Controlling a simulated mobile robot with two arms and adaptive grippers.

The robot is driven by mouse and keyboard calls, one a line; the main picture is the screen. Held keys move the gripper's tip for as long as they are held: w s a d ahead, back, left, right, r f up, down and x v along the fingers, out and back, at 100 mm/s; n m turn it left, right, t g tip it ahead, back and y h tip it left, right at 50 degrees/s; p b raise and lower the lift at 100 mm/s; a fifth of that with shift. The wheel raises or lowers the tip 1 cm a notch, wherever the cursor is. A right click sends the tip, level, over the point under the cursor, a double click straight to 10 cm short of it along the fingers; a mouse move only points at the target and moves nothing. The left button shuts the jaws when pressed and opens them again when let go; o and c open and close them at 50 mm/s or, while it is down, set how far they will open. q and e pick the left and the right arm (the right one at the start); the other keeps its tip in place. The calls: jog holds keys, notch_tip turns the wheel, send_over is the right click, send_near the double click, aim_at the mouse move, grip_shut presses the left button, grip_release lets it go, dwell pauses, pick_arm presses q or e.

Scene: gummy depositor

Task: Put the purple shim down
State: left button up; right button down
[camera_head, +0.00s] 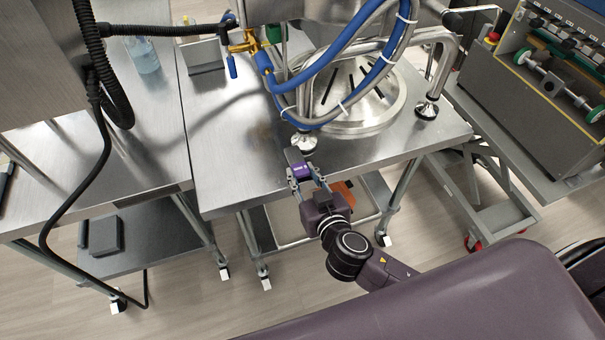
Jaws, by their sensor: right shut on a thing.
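The purple shim (301,172) is between the fingers of my right gripper (298,175), which is shut on it. The gripper is at the front edge of the middle steel table (235,178), just in front of a machine foot (304,143). A dark grey piece (293,156) shows at the far end of the shim. I cannot tell whether the shim touches the tabletop. My left gripper is not in view.
The depositor's round steel base (375,115) and another foot (426,108) stand on the table. Blue hoses (340,40) and a brass valve (243,42) hang above. The tabletop's left front is clear. A bottle (143,55) stands on the left table.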

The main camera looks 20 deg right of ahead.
jog(key=c, duration=1.5)
grip_release()
jog(key=shift+r, duration=0.1)
jog(key=shift+r+p, duration=0.25)
jog(key=shift+p, duration=0.2)
jog(key=shift+r+p, duration=0.45)
jog(key=shift+p, duration=0.05)
jog(key=b+v, duration=0.3)
jog(key=v, duration=0.9)
jog(key=shift+b, duration=0.3)
jog(key=shift+f, duration=0.3)
